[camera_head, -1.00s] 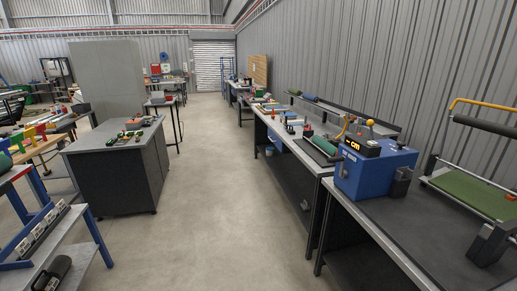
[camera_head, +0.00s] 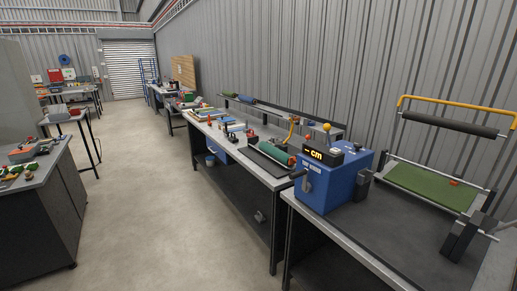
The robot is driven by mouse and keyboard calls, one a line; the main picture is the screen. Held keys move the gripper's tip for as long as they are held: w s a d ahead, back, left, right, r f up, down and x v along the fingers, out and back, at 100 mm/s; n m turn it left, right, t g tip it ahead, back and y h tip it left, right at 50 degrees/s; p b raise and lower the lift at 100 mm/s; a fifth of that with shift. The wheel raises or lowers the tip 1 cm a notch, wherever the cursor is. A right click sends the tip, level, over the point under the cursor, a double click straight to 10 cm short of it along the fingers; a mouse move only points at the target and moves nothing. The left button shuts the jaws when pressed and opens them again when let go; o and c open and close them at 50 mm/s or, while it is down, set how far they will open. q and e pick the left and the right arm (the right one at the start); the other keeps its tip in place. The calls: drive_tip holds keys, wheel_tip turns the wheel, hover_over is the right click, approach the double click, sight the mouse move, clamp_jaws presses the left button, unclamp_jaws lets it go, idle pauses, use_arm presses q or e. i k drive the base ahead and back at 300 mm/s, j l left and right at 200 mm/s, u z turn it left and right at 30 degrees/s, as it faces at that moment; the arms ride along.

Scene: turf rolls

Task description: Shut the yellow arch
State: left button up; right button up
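The yellow arch (camera_head: 455,103) stands raised at the right, above the end of the bench. A dark roller (camera_head: 449,124) hangs below its bar, well above a green turf strip (camera_head: 433,184) lying on a metal bed. Beside it on the same bench stands a blue machine (camera_head: 335,179) with a lit "cm" display, a dark crank at its left and a yellow knob on top. The arch's right leg runs to the picture's edge, and its hinge is not clear. Neither of my grippers is in view.
A grey bench (camera_head: 405,227) carries the machine and bed, with bare dark top in front. A second bench (camera_head: 255,168) with a green roll and tools continues to the left. A dark cabinet (camera_head: 40,220) stands at far left. The floor between is clear.

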sight(297, 122)
drive_tip(key=i+j+z, duration=0.5)
drive_tip(key=j, duration=0.25)
drive_tip(key=i+j, duration=0.2)
drive_tip(key=j, duration=0.15)
drive_tip(key=i+j+z, duration=0.15)
drive_tip(key=j, duration=0.2)
drive_tip(key=i+j, duration=0.25)
drive_tip(key=i+j+z, duration=0.1)
drive_tip(key=j, duration=0.35)
drive_tip(key=i+j, duration=0.25)
drive_tip(key=j, duration=0.15)
drive_tip(key=i+j+z, duration=0.15)
drive_tip(key=j, duration=0.25)
drive_tip(key=i+j, duration=0.2)
drive_tip(key=j, duration=0.15)
drive_tip(key=i+j+z, duration=0.1)
drive_tip(key=j, duration=0.3)
drive_tip(key=i, duration=0.05)
